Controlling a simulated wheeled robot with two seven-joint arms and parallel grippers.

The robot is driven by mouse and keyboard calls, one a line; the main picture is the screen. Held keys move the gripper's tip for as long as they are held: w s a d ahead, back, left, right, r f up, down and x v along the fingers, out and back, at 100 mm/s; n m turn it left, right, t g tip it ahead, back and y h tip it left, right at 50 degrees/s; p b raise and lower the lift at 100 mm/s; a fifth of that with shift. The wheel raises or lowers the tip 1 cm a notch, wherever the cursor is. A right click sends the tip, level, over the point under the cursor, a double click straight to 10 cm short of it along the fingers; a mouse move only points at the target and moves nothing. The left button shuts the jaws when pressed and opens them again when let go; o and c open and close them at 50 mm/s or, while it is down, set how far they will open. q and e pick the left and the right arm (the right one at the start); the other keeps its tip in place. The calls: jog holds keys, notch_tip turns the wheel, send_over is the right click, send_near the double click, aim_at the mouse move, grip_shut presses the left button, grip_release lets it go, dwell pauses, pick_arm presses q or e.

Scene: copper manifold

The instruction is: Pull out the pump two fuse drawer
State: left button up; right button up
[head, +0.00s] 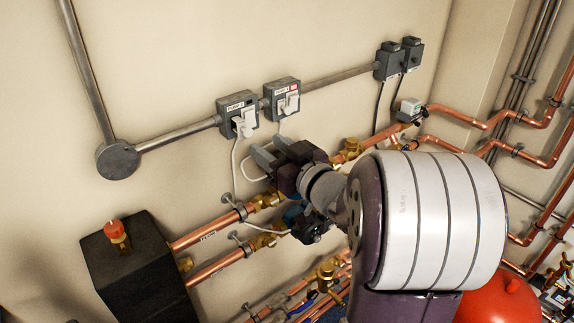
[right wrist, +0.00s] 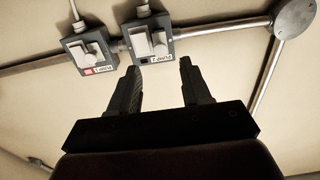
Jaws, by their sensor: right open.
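Two grey switch boxes with cream-coloured front parts are on the wall. The left box (head: 238,114) carries a label that seems to read PUMP 2, though its digit is hard to read. The right box (head: 283,99) has a red indicator. In the right wrist view, which is turned over, the box with the dark indicator (right wrist: 150,45) is to the right of the red-lit box (right wrist: 90,54). A fuse drawer cannot be told apart clearly from the cream parts (head: 244,123). My right gripper (head: 271,151) is open and empty, below the boxes; its fingers show in the right wrist view (right wrist: 160,66). My left gripper is not in view.
Conduit (head: 180,132) runs between the boxes and a round junction box (head: 117,160). Cables hang below the boxes. Copper pipes (head: 215,228) with brass valves lie beneath my right gripper. A black box (head: 135,268) stands lower left and a red vessel (head: 500,300) lower right.

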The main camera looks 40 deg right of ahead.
jog(key=s, duration=0.7)
jog(key=shift+d+b, duration=0.25)
jog(key=shift+b, duration=0.15)
jog(key=shift+s, duration=0.1)
jog(key=shift+s, duration=0.1)
